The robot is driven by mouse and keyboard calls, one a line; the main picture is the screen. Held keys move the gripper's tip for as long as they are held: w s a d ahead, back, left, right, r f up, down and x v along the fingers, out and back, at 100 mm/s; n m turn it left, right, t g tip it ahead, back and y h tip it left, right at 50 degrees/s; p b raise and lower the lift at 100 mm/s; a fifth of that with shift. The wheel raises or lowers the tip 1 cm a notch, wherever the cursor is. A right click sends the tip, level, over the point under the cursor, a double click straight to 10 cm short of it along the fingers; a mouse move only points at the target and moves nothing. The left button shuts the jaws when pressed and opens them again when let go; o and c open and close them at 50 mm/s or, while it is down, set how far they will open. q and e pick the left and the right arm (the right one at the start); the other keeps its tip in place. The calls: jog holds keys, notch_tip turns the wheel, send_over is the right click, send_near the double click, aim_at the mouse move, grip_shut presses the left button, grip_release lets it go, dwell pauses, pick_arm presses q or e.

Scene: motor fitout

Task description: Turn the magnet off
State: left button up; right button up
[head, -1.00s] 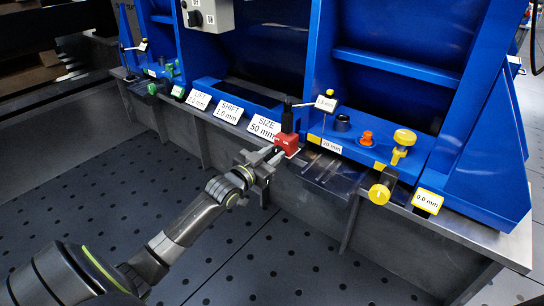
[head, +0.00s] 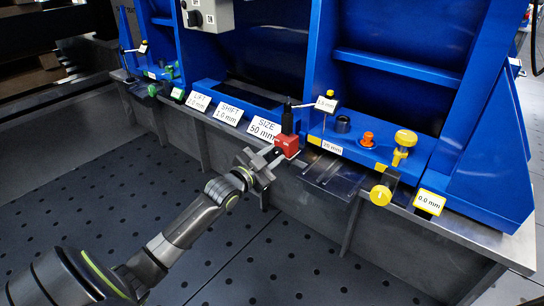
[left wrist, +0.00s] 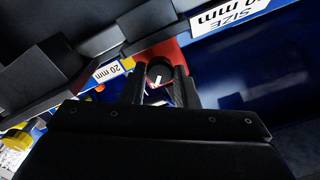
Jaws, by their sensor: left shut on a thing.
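The magnet is a small red block (head: 287,144) at the front edge of the blue frame, with a black post rising behind it. In the left wrist view the red block (left wrist: 172,52) carries a dark round knob (left wrist: 159,73) with a white mark. My left gripper (head: 276,157) is at the front of the block. In the left wrist view its two fingers (left wrist: 160,88) stand on either side of the knob and are shut on it. The gripper partly hides the knob in the head view. My right gripper is not in view.
A white SIZE 50 mm label (head: 264,128) stands just left of the magnet. A 20 mm label (head: 332,147), an orange knob (head: 366,139) and yellow knobs (head: 380,195) lie to the right. The perforated floor (head: 150,200) in front is clear.

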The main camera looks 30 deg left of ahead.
pick_arm(q)
jog(key=o, duration=1)
